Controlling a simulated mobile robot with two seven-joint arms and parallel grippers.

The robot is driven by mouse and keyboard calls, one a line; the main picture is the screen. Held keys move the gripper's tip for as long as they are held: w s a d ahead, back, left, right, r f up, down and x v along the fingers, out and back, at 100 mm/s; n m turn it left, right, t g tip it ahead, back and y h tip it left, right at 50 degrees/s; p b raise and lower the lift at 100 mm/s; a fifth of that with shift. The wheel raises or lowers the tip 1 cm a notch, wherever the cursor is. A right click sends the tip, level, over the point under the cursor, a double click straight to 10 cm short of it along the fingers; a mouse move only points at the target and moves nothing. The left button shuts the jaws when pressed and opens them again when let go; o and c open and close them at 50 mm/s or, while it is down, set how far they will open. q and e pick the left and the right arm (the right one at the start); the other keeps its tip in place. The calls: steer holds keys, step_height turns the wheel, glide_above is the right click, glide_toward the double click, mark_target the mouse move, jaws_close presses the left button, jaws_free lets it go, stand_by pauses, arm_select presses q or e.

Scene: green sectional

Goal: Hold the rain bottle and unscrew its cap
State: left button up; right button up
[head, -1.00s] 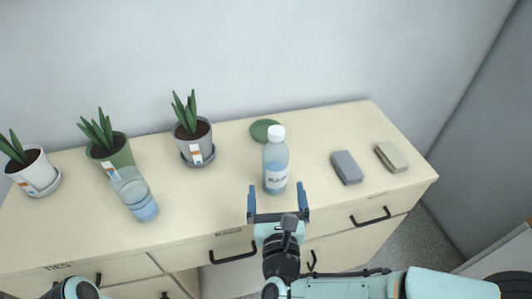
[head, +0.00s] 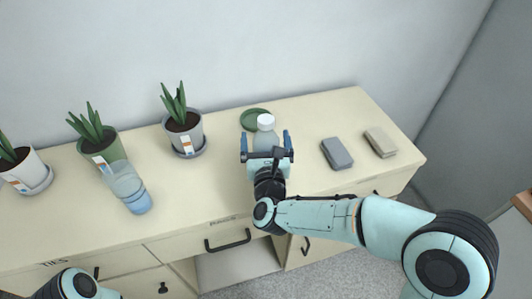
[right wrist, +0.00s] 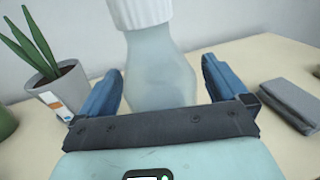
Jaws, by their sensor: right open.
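The rain bottle (head: 265,136) stands upright on the cream dresser top, its white ribbed cap (head: 266,121) in place. My right gripper (head: 266,139) is open, with one blue finger on each side of the bottle. In the right wrist view the translucent bottle body (right wrist: 160,72) rises between the two open fingers (right wrist: 158,85), and the lower part of the cap (right wrist: 140,12) shows at the top. The bottle's label is hidden behind the gripper. Of my left arm only a part shows at the lower left; its gripper is out of view.
A grey potted plant (head: 184,128) and a white one (head: 24,170) stand on the left. A green disc (head: 254,119) lies behind the rain bottle. Grey (head: 337,153) and beige (head: 380,142) blocks lie to the right.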

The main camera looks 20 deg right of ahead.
steer(key=shift+w+d, duration=0.1)
steer(key=shift+w, duration=0.3)
arm_select(q)
steer(key=shift+s, duration=0.1)
arm_select(e)
steer(key=c, duration=1.2)
steer(key=shift+r, duration=0.2)
steer(key=shift+c, duration=0.2)
arm_select(q)
steer(key=shift+g, duration=0.6)
steer(key=s+r+p, duration=0.1)
steer(key=r+p, duration=0.1)
steer(key=s+d+r+p, duration=0.1)
steer(key=r+p, duration=0.1)
steer(key=shift+s, duration=0.4)
arm_select(e)
step_height(320, 180, up, 20)
steer(key=shift+f, duration=0.1)
steer(key=o, duration=0.6)
steer(key=shift+c, duration=0.2)
steer(key=c, duration=0.8)
arm_select(q)
steer(key=shift+s+a, duration=0.1)
arm_select(e)
steer(key=shift+s+f, duration=0.1)
steer(key=shift+c, duration=0.2)
